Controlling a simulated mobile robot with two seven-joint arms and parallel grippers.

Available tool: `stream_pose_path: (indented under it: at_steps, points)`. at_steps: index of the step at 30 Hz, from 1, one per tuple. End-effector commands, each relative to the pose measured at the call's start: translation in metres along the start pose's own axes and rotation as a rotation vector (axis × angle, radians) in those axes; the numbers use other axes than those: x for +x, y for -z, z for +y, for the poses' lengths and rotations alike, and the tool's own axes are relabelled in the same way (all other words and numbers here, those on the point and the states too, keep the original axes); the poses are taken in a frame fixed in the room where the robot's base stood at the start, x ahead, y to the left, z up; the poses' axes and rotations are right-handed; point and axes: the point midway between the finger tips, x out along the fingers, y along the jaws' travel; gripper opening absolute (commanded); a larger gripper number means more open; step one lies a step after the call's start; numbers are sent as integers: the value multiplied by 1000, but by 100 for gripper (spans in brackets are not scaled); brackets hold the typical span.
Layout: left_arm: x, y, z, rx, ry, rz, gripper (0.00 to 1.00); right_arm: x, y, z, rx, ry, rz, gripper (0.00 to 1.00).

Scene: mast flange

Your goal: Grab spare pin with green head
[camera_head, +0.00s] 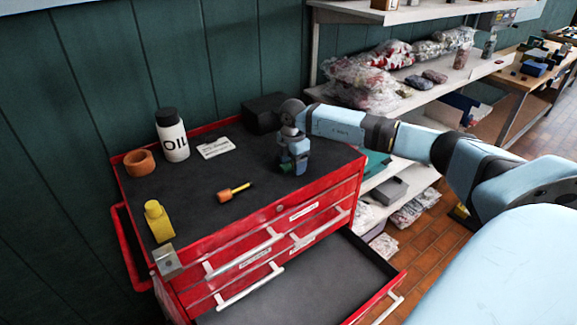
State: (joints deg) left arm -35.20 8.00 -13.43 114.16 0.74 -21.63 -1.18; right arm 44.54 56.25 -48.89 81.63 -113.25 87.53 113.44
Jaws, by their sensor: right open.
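My right gripper (293,168) points down over the right part of the black top of the red tool cabinet. It is open. A small green thing (286,168) shows at its fingertips, low on the cabinet top; it looks like the green head of the spare pin. The rest of that pin is hidden by the gripper, and I cannot tell whether the fingers touch it. My left gripper is not in view.
On the red cabinet (347,178) are an oil bottle (172,140), an orange ring (139,162), a white card (216,147), an orange-and-yellow pin (233,192), a yellow object (158,222) and a black box (262,113). A lower drawer (300,290) stands open.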

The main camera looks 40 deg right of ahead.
Motion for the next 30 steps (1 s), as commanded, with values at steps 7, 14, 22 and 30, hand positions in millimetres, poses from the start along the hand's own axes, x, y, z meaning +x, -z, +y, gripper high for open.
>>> stream_pose_path:
  at_steps: [7, 14, 22, 30]
  points:
    - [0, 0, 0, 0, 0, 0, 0, 0, 0, 0, 0, 0, 0, 34]
    - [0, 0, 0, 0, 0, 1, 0, -1, 0, 0, 0, 0, 0, 6]
    - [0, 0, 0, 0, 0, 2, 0, -5, 0, 0, 0, -2, 1, 6]
    - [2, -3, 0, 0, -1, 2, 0, -43, 0, 1, -1, -5, 0, 6]
